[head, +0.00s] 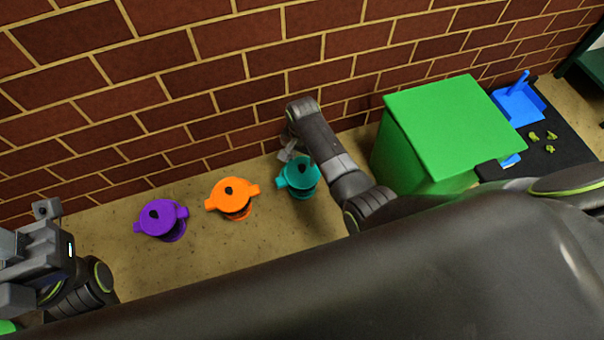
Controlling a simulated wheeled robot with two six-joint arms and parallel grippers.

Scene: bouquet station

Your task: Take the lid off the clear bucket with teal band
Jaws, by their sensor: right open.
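The teal-lidded bucket (309,192) stands on the floor near the brick wall, mostly hidden under its lid. The teal lid (299,174) sits on top, with side tabs and a dark spot in its middle. My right gripper (286,155) is open beside the lid's far left edge, close to it; I cannot tell whether they touch. My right arm passes just right of the bucket. My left gripper (42,222) is at the left edge, away from the buckets; its fingers are not clear.
A bucket with an orange lid (231,193) and one with a purple lid (161,218) stand to the left. A large green box (452,125) is to the right. Beyond it, a blue dustpan-like item (518,103) and small yellow-green pieces (550,149) lie on a black mat (572,150).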

